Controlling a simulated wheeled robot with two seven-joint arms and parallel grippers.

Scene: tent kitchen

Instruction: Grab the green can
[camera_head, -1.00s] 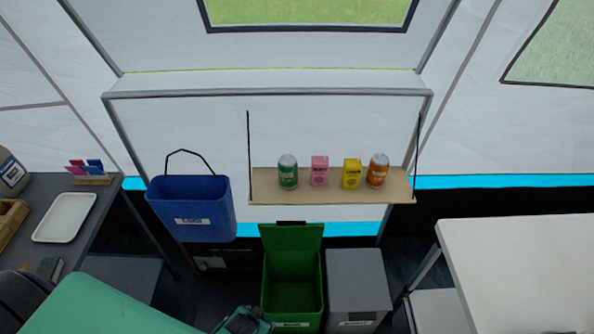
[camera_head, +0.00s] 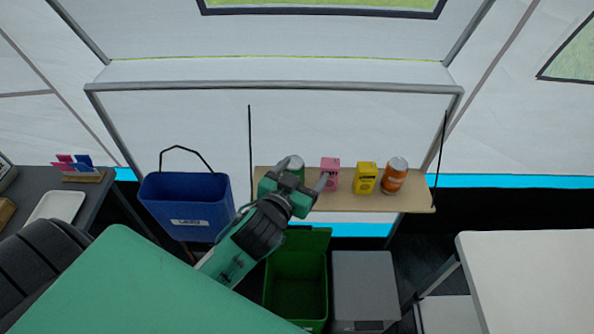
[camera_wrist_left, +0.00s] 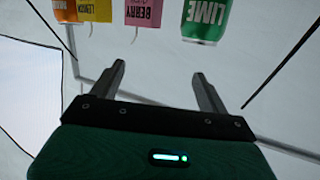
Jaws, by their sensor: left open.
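The green can (camera_head: 296,164) stands on the hanging wooden shelf (camera_head: 390,202), at the left of a row. In the head view my left gripper hides most of it. In the left wrist view the green can (camera_wrist_left: 207,20), lettered "LIME", shows at the upper right, beyond the fingertips. My left gripper (camera_head: 306,179) is open and empty in front of the shelf; its two fingers show apart in the left wrist view (camera_wrist_left: 161,72). The can is not between them. My right gripper is not in view.
A pink box (camera_head: 330,176), yellow box (camera_head: 366,178) and orange can (camera_head: 395,176) stand right of the green can. A blue bin (camera_head: 186,205) hangs to the left. A green bin (camera_head: 296,290) and grey bin (camera_head: 365,285) stand below. A white table (camera_head: 530,270) is at right.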

